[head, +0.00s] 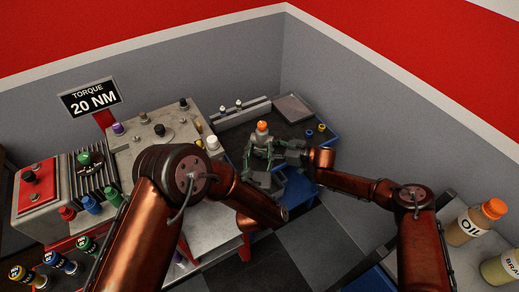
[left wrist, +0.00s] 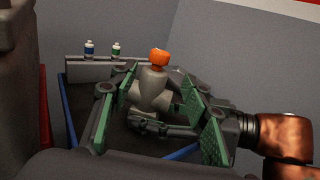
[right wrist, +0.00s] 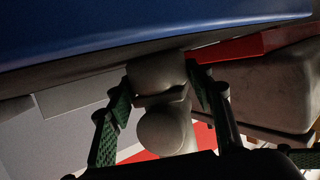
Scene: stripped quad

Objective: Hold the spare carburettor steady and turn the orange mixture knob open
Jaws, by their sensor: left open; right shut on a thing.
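The grey carburettor (head: 261,140) stands upright on the dark-topped cart, with the orange knob (head: 262,126) on top. In the left wrist view the carburettor body (left wrist: 152,88) and orange knob (left wrist: 159,57) show clearly. My left gripper (left wrist: 158,122) is open, its green pads spread to either side of the carburettor and below the knob, not closed on either. My right gripper (right wrist: 163,92) comes in from the right and is shut on the grey carburettor body (right wrist: 164,130). The knob is out of sight in the right wrist view.
A grey tray (head: 293,108) and a grey rack (head: 240,112) with small bottles lie behind. The grey bench (head: 150,150) is left; an oil bottle (head: 475,222) stands far right.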

